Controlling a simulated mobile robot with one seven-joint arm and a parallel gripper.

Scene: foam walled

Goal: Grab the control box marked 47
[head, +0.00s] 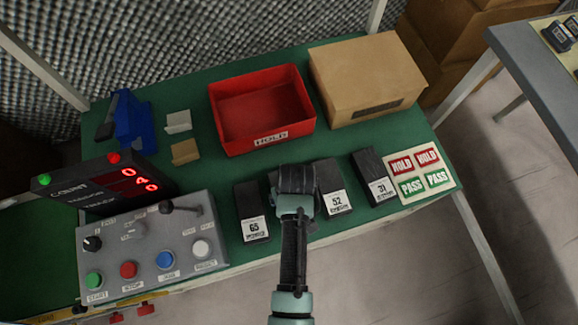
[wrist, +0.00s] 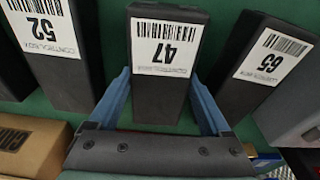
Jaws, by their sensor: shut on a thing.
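The control box marked 47 (wrist: 161,96) is a dark box with a white label, in the middle of the wrist view. My gripper (wrist: 160,82) has one blue finger on each side of it and is shut on it. In the head view my gripper (head: 295,182) is over the row of boxes and hides most of box 47. Box 65 (head: 250,204) stands to the left and box 52 (head: 332,186) close to the right. Box 31 (head: 371,172) is farther right.
On the green table (head: 205,192) a red HOLD tray (head: 236,140) and a cardboard box (head: 360,75) stand behind the row. A grey button panel (head: 150,240) and a count display (head: 105,184) are at left. A HOLD/PASS card (head: 421,171) lies at right.

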